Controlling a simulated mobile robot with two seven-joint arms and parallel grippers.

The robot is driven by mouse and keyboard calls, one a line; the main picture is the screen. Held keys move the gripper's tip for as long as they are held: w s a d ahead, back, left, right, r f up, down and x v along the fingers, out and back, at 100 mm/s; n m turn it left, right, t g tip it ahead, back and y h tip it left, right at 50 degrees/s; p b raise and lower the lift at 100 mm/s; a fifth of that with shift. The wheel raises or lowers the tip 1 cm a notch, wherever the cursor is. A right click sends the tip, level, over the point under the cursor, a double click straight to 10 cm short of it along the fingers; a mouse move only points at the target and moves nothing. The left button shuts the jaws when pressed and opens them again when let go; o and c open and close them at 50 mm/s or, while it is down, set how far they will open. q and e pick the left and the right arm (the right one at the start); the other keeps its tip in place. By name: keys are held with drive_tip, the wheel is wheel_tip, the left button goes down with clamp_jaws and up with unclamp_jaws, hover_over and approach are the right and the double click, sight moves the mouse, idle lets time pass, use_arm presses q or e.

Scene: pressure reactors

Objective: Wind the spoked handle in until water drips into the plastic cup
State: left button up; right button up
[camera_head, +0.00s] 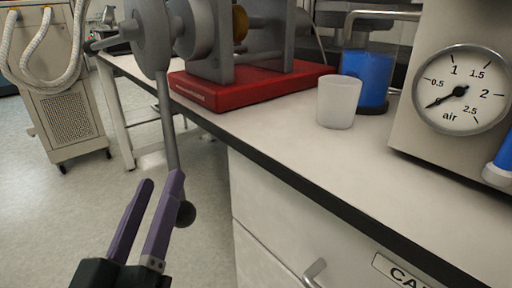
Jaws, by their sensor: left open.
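The spoked handle (151,38) is a grey hub on the press at the upper left. One spoke points left to a small knob, and another hangs down past the bench edge to a dark ball knob (186,213). My left gripper (163,178) has purple fingers and is open, pointing up at the lower end of the hanging spoke. Its right finger overlaps the spoke and partly hides it; I cannot tell whether they touch. The plastic cup (338,104) is whitish and stands upright on the bench, right of the press. No drip is visible. My right gripper is out of view.
The press has a red base (250,86) on the white bench (290,135). A blue-filled container (371,78) stands behind the cup, and a gauge (461,91) sits at the right. Drawers are below the bench. A cart with hoses (68,120) stands left; floor between is clear.

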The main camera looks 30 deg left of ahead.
sight(177, 156)
use_arm(q)
drive_tip(key=shift+s+a+r+g+h+p, duration=0.2)
drive_tip(key=shift+r+g+h+p, duration=0.15)
drive_tip(key=shift+g+h+p, duration=0.35)
drive_tip(key=w+h, duration=0.1)
drive_tip(key=w, duration=0.2)
drive_tip(key=w+a+m+h, duration=0.1)
drive_tip(key=w, duration=0.2)
drive_tip(key=w+a+m+g, duration=0.1)
drive_tip(key=w, duration=0.2)
drive_tip(key=shift+a+r+h, duration=0.2)
drive_tip(key=shift+r+h, duration=0.15)
drive_tip(key=shift+h, duration=0.05)
drive_tip(key=shift+s, duration=0.1)
drive_tip(key=shift+c, duration=0.2)
clamp_jaws()
